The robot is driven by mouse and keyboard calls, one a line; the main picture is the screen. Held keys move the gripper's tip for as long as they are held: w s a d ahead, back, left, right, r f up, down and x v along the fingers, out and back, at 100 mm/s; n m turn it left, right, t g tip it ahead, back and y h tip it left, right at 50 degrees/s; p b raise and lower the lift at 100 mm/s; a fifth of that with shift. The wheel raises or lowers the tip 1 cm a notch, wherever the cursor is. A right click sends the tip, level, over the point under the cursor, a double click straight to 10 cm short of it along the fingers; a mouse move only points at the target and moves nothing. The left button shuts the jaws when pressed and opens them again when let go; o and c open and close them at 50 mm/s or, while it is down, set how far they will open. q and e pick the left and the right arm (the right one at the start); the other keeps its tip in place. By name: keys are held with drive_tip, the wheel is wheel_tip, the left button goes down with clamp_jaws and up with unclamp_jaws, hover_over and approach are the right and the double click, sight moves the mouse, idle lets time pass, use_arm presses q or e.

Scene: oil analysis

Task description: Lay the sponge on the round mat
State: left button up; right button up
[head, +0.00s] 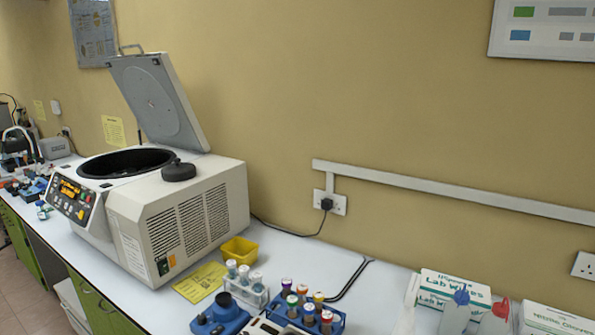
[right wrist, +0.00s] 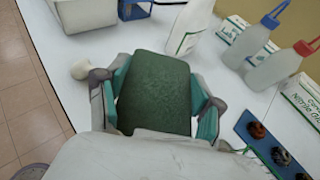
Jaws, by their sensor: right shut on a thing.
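The sponge (right wrist: 155,82) is a dark green block in the right wrist view. My right gripper (right wrist: 157,92) is shut on it, with a teal-padded finger against each side. The white bench top (right wrist: 58,25) shows behind the sponge. I cannot make out how far the sponge is above it. I cannot identify the round mat in either view. Neither gripper shows in the head view.
A centrifuge (head: 190,215) with raised lid fills the bench's left part. A yellow tray (head: 239,250), a blue tube rack (head: 335,322) and a wipes box (head: 455,287) stand nearby.

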drive_tip(key=a+r+m+g+h, duration=0.1)
drive_tip(key=a+r+m+h, duration=0.35)
drive_tip(key=r, duration=0.35)
drive_tip(key=a+r+m+h, duration=0.3)
drive_tip(key=r+m+h, duration=0.15)
drive_tip(key=r, duration=0.25)
wheel_tip(320, 180, down, 8)
drive_tip(key=b, duration=0.8)
drive_tip(key=shift+s+d+n+g, duration=0.2)
drive_tip(key=shift+s+n+g, duration=0.1)
drive_tip(key=shift+s+n, duration=0.15)
